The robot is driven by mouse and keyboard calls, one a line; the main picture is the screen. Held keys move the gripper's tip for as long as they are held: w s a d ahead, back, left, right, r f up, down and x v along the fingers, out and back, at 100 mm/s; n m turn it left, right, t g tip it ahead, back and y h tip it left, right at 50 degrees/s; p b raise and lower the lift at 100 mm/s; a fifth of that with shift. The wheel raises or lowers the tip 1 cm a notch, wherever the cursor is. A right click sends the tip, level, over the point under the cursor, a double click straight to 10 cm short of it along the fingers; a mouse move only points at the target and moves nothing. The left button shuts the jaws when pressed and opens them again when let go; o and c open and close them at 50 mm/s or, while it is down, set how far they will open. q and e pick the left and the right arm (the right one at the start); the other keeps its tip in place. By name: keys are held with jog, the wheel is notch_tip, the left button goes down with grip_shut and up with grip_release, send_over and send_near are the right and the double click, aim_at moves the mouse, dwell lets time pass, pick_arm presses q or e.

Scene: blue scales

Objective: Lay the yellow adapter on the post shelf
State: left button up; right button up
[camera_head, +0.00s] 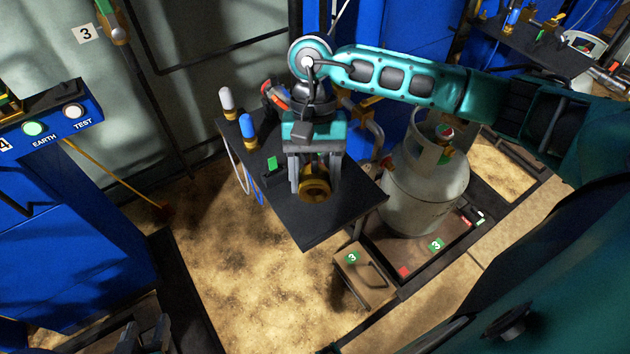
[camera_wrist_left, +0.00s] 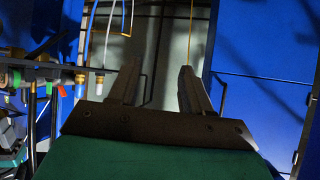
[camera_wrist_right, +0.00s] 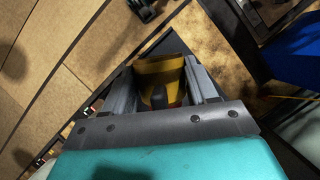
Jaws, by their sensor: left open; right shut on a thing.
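The yellow adapter (camera_head: 314,191), a brassy ring-like piece, is between the fingers of my right gripper (camera_head: 315,178). The right wrist view also shows the adapter (camera_wrist_right: 160,75) pinched there, its opening dark. The black post shelf (camera_head: 312,228) is directly below it in the head view. I cannot tell whether the adapter touches the shelf. My left gripper (camera_wrist_left: 155,85) is open and empty, away from the shelf; dark parts at the head view's bottom left seem to be its fingers.
White and blue capped fittings (camera_head: 248,128) and a small green-tagged block (camera_head: 272,170) occupy the shelf's left side. A grey gas cylinder (camera_head: 425,190) stands close to its right. A box marked 3 (camera_head: 362,278) is below. The shelf's front part is bare.

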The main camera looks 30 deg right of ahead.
jog(key=shift+s+d+f+m, duration=0.1)
jog(key=shift+s+f+m, duration=0.2)
jog(key=shift+f+m, duration=0.2)
pick_arm(q)
jog(key=shift+f, duration=0.15)
pick_arm(e)
jog(key=shift+f+b, duration=0.35)
jog(key=shift+b, duration=0.4)
jog(key=b, duration=0.6)
send_over(316, 229)
jog(key=w+d, duration=0.1)
jog(key=w, duration=0.1)
notch_tip(316, 229, down, 6)
jog(key=shift+s+d, duration=0.1)
jog(key=shift+s, duration=0.05)
jog(key=shift+f+b, duration=0.6)
jog(key=shift+b, duration=0.15)
pick_arm(q)
notch_tip(316, 229, down, 5)
jog(key=w+d+h, duration=0.1)
jog(key=w+d, duration=0.1)
jog(key=d, duration=0.1)
jog(key=shift+b, duration=0.3)
pick_arm(e)
jog(key=shift+f, duration=0.3)
pick_arm(q)
jog(key=shift+s+a, duration=0.1)
jog(key=shift+s, duration=0.1)
pick_arm(e)
jog(key=o, duration=1.2)
